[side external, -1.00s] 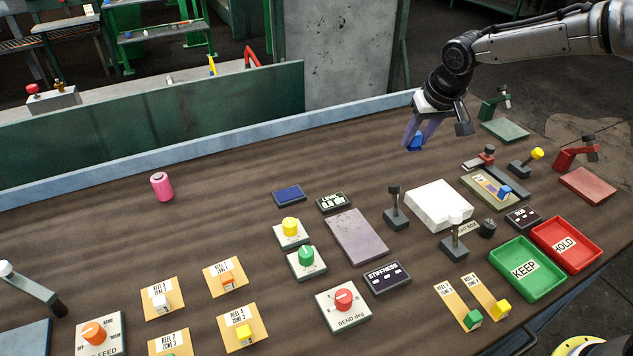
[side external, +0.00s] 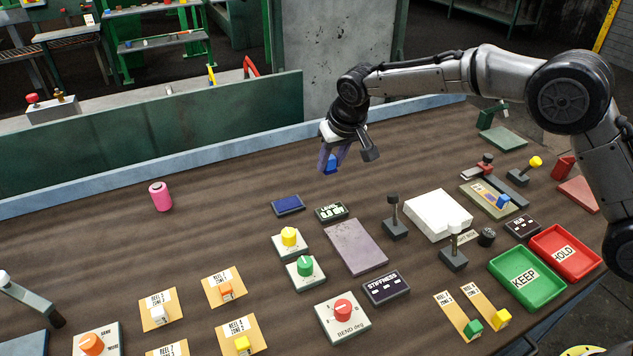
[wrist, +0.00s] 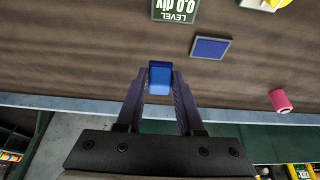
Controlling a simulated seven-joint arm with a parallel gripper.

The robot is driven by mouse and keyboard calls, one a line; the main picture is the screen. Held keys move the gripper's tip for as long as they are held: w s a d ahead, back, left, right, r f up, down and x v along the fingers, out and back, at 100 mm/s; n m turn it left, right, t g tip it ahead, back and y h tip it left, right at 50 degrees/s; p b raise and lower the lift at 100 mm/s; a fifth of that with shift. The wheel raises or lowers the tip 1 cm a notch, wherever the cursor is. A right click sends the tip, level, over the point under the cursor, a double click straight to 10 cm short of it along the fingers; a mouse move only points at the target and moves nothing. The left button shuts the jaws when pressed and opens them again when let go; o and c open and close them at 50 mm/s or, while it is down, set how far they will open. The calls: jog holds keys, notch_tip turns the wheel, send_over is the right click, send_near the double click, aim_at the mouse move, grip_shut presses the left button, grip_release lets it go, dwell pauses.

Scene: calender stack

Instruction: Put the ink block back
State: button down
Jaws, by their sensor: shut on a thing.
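The ink block, a small blue block (side external: 331,164), is held between the fingers of my gripper (side external: 330,160), above the table towards its back edge. In the wrist view the blue block (wrist: 160,77) sits between the two purple fingertips of my gripper (wrist: 160,84), which are shut on it. A flat dark blue pad (side external: 288,205) in a dark frame lies on the table below and to the left of the gripper. The pad also shows in the wrist view (wrist: 211,48), up and to the right of the block. The pad's top looks empty.
A LEVEL display (side external: 331,212) stands beside the pad. A pink cylinder (side external: 161,197) stands to the left. A grey-purple plate (side external: 355,246), a white block (side external: 438,214) and an upright lever (side external: 394,218) are to the front right. The table's back strip between cylinder and gripper is clear.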

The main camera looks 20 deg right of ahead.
send_near(314, 190)
jog(key=shift+w+f, duration=0.8)
jog(key=shift+w, duration=0.1)
jog(key=shift+w+f, duration=0.3)
jog(key=shift+f, duration=1.55)
jog(key=shift+f, duration=0.2)
jog(key=c, duration=0.5)
grip_release()
jog(key=shift+c, duration=0.2)
jog(key=shift+r, duration=0.15)
jog(key=v, duration=1.2)
